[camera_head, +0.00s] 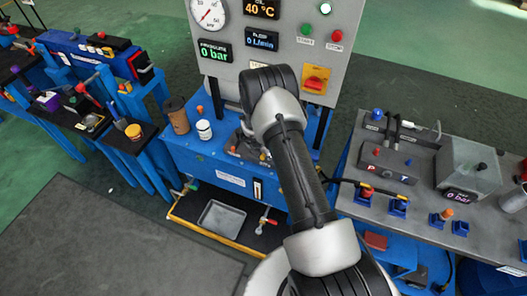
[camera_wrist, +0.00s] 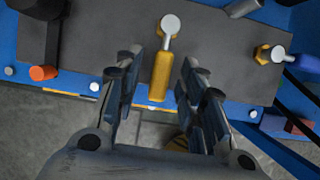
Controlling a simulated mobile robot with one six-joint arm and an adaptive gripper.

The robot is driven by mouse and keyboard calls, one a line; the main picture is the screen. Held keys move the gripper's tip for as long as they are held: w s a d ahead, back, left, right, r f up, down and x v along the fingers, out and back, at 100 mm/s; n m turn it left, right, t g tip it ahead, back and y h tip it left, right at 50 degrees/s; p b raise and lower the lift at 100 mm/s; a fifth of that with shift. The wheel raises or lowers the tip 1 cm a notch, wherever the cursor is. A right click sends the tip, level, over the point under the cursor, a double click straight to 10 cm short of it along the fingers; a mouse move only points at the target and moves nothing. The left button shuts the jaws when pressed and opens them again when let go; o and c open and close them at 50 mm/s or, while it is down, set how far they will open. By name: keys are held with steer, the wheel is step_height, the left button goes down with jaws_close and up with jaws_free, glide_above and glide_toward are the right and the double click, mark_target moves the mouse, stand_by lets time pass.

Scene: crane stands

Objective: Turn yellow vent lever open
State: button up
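The yellow vent lever (camera_wrist: 161,75) is in the wrist view, a straight yellow handle on a silver pivot (camera_wrist: 170,24). Its handle points down the picture toward my gripper, over the dark plate (camera_wrist: 110,40). My gripper (camera_wrist: 162,62) is open, with one finger on each side of the handle. Gaps show on both sides, and I see no contact. In the head view my arm reaches over the blue stand (camera_head: 183,158). I cannot make out the lever or the fingers there.
In the wrist view a blue-handled valve (camera_wrist: 305,63) is right of the lever and an orange knob (camera_wrist: 43,73) is left. In the head view a gauge panel (camera_head: 285,45) rises behind the stand, and a grey workbench (camera_head: 425,215) stands to the right.

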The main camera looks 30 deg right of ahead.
steer(key=shift+r, duration=0.1)
steer(key=v, duration=1.2)
